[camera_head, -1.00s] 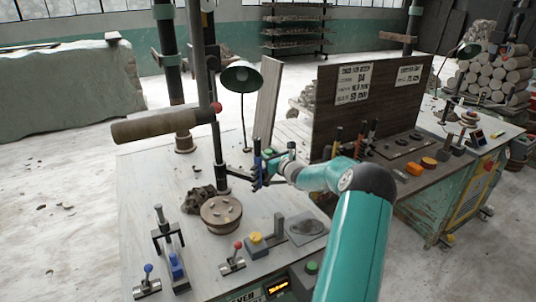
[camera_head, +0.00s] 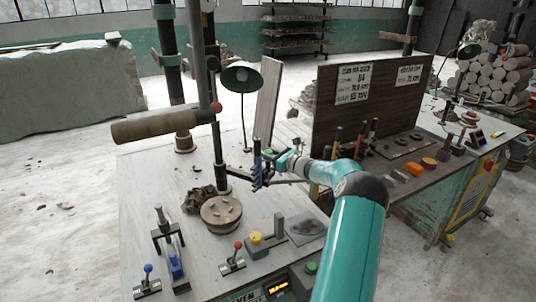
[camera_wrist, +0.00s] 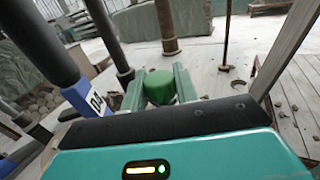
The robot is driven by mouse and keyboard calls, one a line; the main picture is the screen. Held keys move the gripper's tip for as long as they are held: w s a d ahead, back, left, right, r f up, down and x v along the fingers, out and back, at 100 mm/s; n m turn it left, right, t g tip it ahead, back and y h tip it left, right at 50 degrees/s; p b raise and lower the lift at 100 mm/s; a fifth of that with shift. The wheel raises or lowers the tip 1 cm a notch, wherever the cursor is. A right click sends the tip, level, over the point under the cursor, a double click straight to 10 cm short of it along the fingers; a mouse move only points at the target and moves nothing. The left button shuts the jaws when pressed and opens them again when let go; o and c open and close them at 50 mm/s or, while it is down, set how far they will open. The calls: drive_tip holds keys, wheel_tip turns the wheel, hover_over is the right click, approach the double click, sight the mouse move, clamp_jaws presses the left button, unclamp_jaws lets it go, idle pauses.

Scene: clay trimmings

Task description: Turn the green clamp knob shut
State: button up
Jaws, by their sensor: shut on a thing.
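The green clamp knob (camera_wrist: 160,88) sits between the two green fingers of my gripper (camera_wrist: 160,86) in the wrist view. The fingers are closed against its sides. In the head view my gripper (camera_head: 264,166) is at the clamp beside the dark upright post (camera_head: 218,135), above the bench top. The knob shows there only as a small green patch (camera_head: 270,153), partly hidden by my gripper. A blue part (camera_head: 257,160) stands close to the left of the gripper.
A wooden disc (camera_head: 221,214) lies on the bench below the post, beside dark clay scraps (camera_head: 197,201). Levers with red (camera_head: 238,245) and blue knobs stand at the front. A green lamp (camera_head: 241,77) and dark sign board (camera_head: 372,108) rise behind. The bench's left side is clear.

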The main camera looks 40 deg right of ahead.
drive_tip(key=shift+n+g+y, duration=0.3)
drive_tip(key=shift+n+y, duration=0.7)
drive_tip(key=shift+y, duration=0.5)
drive_tip(key=o, duration=1)
drive_tip(key=shift+c, duration=0.2)
drive_tip(key=v, duration=0.7)
drive_tip(key=shift+s, duration=0.2)
drive_tip(key=shift+d, duration=0.15)
